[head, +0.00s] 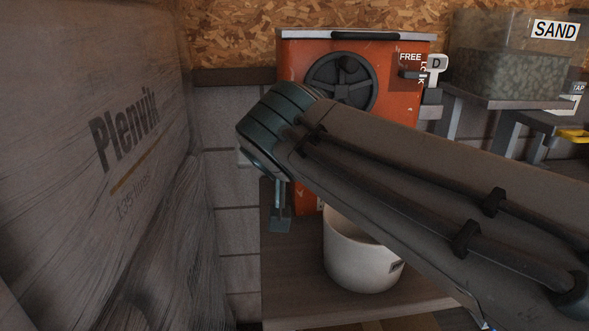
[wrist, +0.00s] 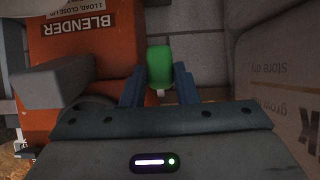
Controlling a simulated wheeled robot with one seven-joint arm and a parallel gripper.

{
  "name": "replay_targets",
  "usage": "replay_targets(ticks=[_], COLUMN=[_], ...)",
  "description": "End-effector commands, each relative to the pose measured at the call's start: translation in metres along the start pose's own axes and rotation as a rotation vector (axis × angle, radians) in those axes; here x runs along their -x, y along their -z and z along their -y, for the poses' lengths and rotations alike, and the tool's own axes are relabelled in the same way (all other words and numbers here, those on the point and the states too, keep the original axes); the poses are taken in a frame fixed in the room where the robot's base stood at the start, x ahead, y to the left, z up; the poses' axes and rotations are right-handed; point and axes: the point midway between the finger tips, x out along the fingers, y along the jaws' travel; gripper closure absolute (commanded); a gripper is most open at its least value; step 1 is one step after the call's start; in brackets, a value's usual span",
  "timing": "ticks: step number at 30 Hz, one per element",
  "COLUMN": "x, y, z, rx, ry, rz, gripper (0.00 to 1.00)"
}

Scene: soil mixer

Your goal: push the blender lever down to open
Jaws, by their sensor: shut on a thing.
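The orange blender (head: 300,60) stands against the back wall, with a dark handwheel (head: 343,98) on its front. Its lettered orange side (wrist: 82,40) also shows at the left of the wrist view. In the wrist view, my gripper (wrist: 158,70) has its two fingers on either side of a green grip (wrist: 160,60), which looks like the end of the blender lever, and is shut on it. The grip sits beside the orange body. In the head view, my arm covers the lower front of the blender, and the green grip is hidden.
A white bucket (head: 355,262) stands on the shelf below the blender, partly behind my arm. A large wrapped sack (head: 130,200) fills the left side. A bin labelled SAND (head: 500,75) stands at the right.

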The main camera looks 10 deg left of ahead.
Motion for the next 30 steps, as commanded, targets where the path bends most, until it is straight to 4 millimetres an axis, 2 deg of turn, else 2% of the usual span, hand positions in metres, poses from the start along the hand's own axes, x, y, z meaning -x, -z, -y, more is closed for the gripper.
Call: replay_targets(ticks=[1,7,24,25,26,27,30], x=[-0.0042,-0.0079,-0.0091,-0.0092,-0.0092,-0.0092,-0.0091], y=[-0.0047,-0.0042,-0.0041,-0.0042,-0.0042,-0.0041,-0.0038], z=[-0.0008,-0.0004,0.0009,0.0009,0.0008,0.0007,0.0001], rx=[-0.002,-0.001,0.003,0.003,0.003,0.003,0.002], ry=[-0.001,0.002,0.004,0.004,0.004,0.004,0.003], rz=[-0.011,-0.039,-0.048,-0.048,-0.048,-0.048,-0.048], gripper=[1.00,1.00,1.00,0.65,0.56,0.51,0.51])
